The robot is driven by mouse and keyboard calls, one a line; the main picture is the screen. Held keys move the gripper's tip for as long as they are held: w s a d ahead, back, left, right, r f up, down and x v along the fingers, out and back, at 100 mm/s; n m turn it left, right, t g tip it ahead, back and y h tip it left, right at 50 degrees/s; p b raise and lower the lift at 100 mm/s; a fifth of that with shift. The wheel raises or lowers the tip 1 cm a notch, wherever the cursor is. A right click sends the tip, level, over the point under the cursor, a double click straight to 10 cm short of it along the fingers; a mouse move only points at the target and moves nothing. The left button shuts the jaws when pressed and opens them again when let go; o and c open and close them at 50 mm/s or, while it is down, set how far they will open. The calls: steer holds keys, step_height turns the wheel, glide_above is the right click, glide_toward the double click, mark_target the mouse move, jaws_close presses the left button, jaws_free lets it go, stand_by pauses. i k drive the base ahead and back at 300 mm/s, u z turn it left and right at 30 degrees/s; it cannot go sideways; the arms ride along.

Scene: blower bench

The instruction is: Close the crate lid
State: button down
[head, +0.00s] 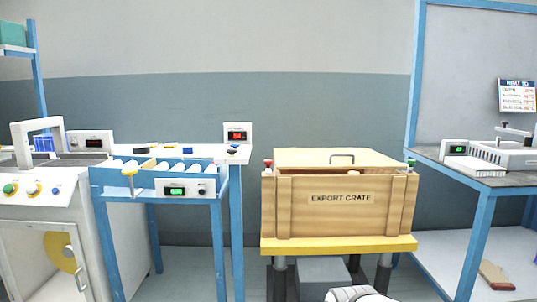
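The wooden crate (340,215), marked "EXPORT CRATE", stands right of centre on a yellow-edged platform (340,244). Its pale wooden lid (310,157) shows above the front wall, with a dark handle (342,158) on it. The lid's near edge sits around the front rim, and small pale shapes show there. I cannot tell whether the lid is fully down. A red-topped post (268,164) and a green-topped post (411,164) stand at the crate's left and right corners. My gripper is not in view; only a white part of my arm shows at the bottom edge.
A blue-framed roller conveyor (165,180) and a white machine (45,225) stand at the left. A blue-framed bench (480,180) with a white device stands at the right. Free floor shows between the conveyor and the crate. The wall behind is bare.

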mark_target(291, 158)
steer(key=u, duration=0.3)
steer(key=i, duration=1.45)
steer(key=z, duration=0.45)
steer(key=k, duration=0.65)
steer(key=z, duration=0.2)
steer(key=i, duration=0.75)
steer(key=u, duration=0.1)
